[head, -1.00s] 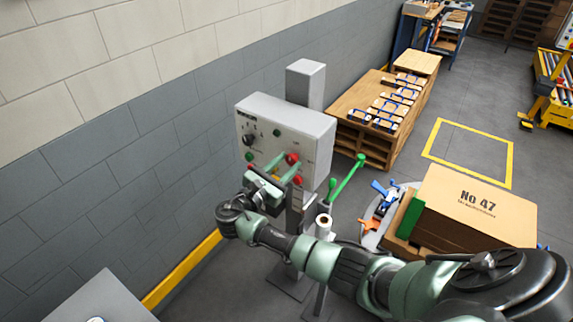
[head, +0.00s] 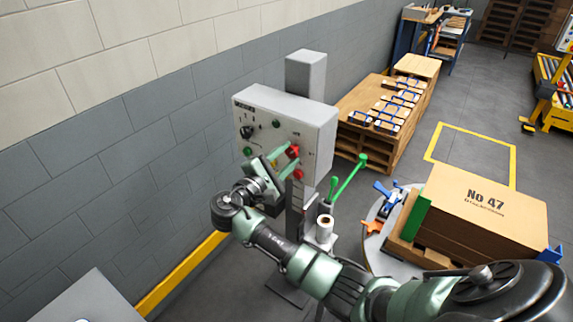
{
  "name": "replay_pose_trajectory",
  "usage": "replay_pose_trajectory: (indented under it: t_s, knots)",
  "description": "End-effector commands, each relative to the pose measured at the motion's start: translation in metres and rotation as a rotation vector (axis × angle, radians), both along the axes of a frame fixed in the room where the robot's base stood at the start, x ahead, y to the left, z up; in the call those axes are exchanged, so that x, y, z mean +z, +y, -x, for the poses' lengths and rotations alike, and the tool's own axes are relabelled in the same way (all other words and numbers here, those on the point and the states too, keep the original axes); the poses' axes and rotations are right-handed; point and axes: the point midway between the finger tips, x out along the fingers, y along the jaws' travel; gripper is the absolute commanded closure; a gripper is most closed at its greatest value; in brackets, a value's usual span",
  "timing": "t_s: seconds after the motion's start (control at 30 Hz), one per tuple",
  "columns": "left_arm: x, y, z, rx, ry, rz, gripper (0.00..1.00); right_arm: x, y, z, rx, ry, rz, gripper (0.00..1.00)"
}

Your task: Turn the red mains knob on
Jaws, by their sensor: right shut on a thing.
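The red mains knob (head: 293,152) is on the front of a grey control box (head: 318,128) mounted on a post by the wall. My right gripper (head: 286,160) is at the panel, with its green fingers shut on the red knob. The fingers cover part of the knob. A second red button (head: 299,174) sits just below it. A black knob (head: 247,132) and green buttons (head: 248,151) are further left on the panel. My left gripper is not in view.
Green levers (head: 350,175) stand right of the post. A carton marked No 47 (head: 490,205) lies on a pallet at the right. A yellow-outlined floor area (head: 470,155) is empty.

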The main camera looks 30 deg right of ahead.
Motion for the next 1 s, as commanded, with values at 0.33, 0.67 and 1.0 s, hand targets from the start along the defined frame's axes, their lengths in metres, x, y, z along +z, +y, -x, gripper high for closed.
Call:
replay_pose_trajectory:
  t_s: [0.33,0.67,1.0]
  knots:
    - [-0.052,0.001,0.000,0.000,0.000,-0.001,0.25,-0.008,0.000,0.001,-0.001,-0.305,-0.128,1.00]
    - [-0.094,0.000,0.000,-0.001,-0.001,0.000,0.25,-0.008,0.000,0.001,-0.002,-0.564,-0.236,1.00]
    - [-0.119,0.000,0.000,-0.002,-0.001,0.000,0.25,-0.006,0.000,0.001,-0.002,-0.719,-0.301,1.00]
